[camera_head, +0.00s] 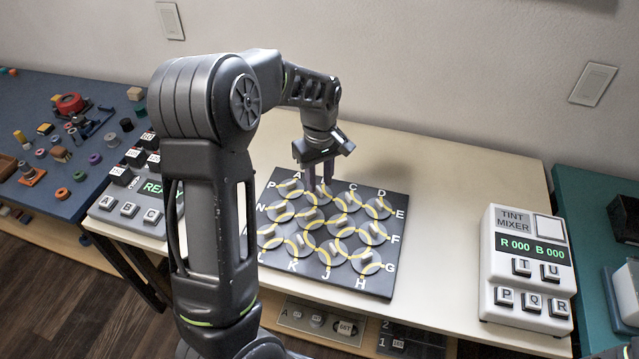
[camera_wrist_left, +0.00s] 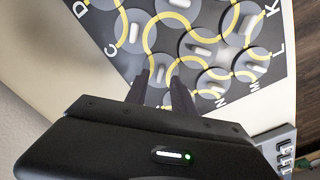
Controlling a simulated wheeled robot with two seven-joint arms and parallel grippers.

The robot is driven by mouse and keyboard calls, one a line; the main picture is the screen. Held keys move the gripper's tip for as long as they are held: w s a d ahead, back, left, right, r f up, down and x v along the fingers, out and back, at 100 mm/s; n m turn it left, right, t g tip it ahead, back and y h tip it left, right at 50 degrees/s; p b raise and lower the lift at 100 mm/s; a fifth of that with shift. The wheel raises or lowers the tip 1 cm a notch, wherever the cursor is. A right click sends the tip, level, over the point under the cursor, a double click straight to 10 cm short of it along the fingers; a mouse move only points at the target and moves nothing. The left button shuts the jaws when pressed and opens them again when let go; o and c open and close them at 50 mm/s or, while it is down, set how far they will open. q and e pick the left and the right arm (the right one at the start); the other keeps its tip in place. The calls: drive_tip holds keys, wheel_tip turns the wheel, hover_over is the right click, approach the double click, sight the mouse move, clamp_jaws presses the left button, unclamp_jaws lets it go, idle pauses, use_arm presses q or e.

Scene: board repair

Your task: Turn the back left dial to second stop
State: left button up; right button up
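A black board with grey dials, yellow curved lines and white letters lies on the cream table. The back left dial (camera_head: 290,187) sits near the letters A and P in the head view; I cannot read its setting. In the left wrist view the gripper body seems to hide it. My left gripper (camera_head: 319,186) points down over the back row, just right of that dial in the head view. Its two fingers (camera_wrist_left: 158,85) stand apart with nothing held between them. A neighbouring dial (camera_wrist_left: 160,70) shows between the fingertips in the left wrist view.
A white tint mixer box (camera_head: 525,265) stands right of the board, with clear table between. A grey keypad box (camera_head: 130,200) stands at the left, partly behind my arm. A blue bench (camera_head: 75,120) with small parts is farther left.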

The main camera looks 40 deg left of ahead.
sight(319, 189)
use_arm(q)
wheel_tip(319, 189, up, 6)
drive_tip(key=shift+f, duration=0.1)
idle(0.6)
